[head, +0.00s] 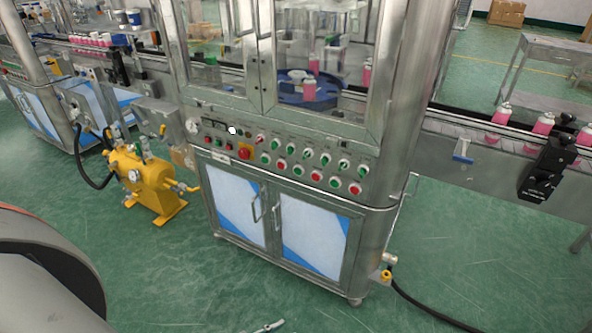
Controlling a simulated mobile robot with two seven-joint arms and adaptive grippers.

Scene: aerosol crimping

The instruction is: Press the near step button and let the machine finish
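The crimping machine is a steel cabinet (395,165) with glass doors above and blue-and-white doors below. Its sloped control panel (290,149) carries rows of green buttons (290,149) and red buttons (316,176), a large red knob (245,153), and a small white round spot (232,130). The labels are too small to read, so I cannot tell which is the near step button. Behind the glass, pink cans (309,88) stand on a blue rotary table (290,98). Neither gripper can be made out. A large dark, grey curved part of mine fills the lower left.
A conveyor (470,130) with pink cans (544,123) and a black box (548,168) runs out to the right. A yellow pump (147,182) stands left of the cabinet. A dark hose (430,312) lies at lower right. Green floor in front is mostly clear.

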